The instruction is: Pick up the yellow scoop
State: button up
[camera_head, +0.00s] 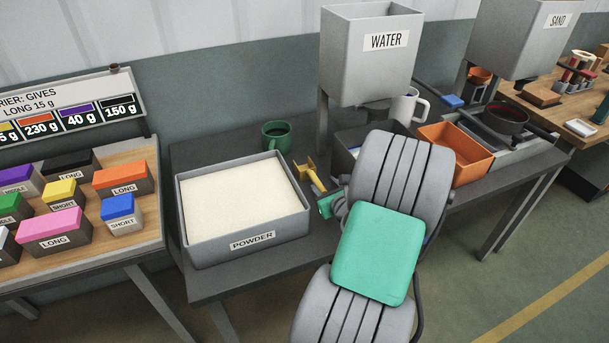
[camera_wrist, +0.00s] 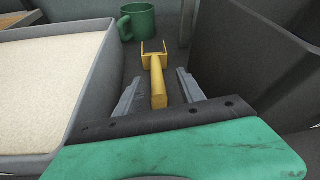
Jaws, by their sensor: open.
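The yellow scoop (camera_head: 309,176) lies on the dark table between the powder tray and a dark bin. In the wrist view the scoop (camera_wrist: 158,80) has its handle pointing toward me and its squared head away from me. My gripper (camera_wrist: 157,88) is open, with one finger on each side of the handle. I cannot tell whether either finger touches it. In the head view my arm hides most of my gripper (camera_head: 328,204), which is beside the handle end.
The grey powder tray (camera_head: 248,242) stands close on the left, and a green mug (camera_head: 277,136) behind. A dark bin (camera_wrist: 262,58) rises close on the right. An orange bin (camera_head: 468,170) and a water hopper (camera_head: 365,75) are farther right and back.

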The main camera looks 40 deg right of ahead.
aim_at(316, 179)
jog(key=x, duration=0.8)
jog(key=shift+w+a+r+p, duration=0.1)
jog(key=shift+w+a+p, duration=0.1)
jog(key=shift+a+p, duration=0.2)
jog(key=shift+s, duration=0.1)
grip_shut()
